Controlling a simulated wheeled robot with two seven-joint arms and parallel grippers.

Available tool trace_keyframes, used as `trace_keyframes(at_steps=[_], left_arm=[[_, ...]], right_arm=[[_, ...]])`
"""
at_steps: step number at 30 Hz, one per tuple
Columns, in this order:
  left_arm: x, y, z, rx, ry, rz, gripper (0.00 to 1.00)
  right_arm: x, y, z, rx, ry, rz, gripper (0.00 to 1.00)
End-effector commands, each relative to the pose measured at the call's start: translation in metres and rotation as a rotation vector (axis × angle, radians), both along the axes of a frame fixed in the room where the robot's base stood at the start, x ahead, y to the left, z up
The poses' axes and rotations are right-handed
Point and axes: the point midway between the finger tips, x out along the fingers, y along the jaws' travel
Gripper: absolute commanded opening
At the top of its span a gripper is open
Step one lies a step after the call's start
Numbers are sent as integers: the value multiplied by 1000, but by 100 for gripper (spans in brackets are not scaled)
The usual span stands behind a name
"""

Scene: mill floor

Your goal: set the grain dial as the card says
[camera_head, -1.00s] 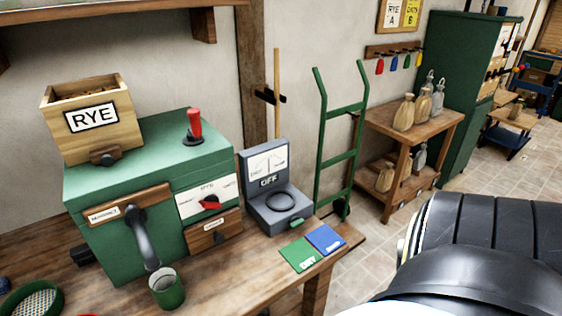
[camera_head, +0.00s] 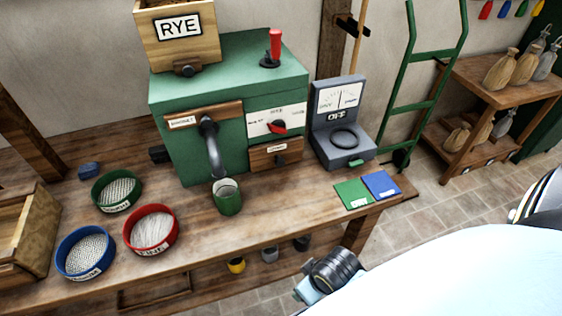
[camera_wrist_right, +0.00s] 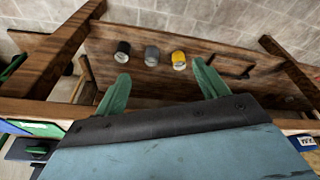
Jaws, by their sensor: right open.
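The green mill (camera_head: 225,88) stands on the wooden bench, with a RYE hopper box (camera_head: 178,32) on top. The grain dial is a red knob (camera_head: 278,127) on a white plate (camera_head: 258,122) on its front; the plate's small labels and the knob's exact setting are too small to read surely. No card with a legible instruction shows now. My right gripper (camera_wrist_right: 162,88) is open and empty in the right wrist view, low at the bench's front and well away from the dial. My left gripper is not in view.
Green, red and blue sieves (camera_head: 152,230) and a green cup (camera_head: 228,198) stand on the bench. Small pots (camera_head: 236,265) sit on the lower shelf.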

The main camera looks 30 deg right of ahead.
Motion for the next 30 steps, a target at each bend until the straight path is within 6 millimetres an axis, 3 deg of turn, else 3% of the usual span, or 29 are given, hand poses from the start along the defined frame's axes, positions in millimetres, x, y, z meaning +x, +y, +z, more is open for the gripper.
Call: trace_keyframes(at_steps=[4, 7, 17, 21, 25, 30], left_arm=[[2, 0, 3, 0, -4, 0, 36], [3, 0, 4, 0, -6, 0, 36], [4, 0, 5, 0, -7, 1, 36], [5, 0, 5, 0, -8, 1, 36], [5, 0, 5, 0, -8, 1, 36], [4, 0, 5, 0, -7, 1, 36]], right_arm=[[9, -10, 51, -54, -56, 20, 73], [22, -31, 84, -173, -131, 64, 73], [84, -99, 130, -726, -339, 321, 73], [120, -119, 152, -1076, -402, 543, 73], [154, -120, 170, -1453, -414, 839, 73], [183, -103, 174, -1812, -373, 1183, 73]])
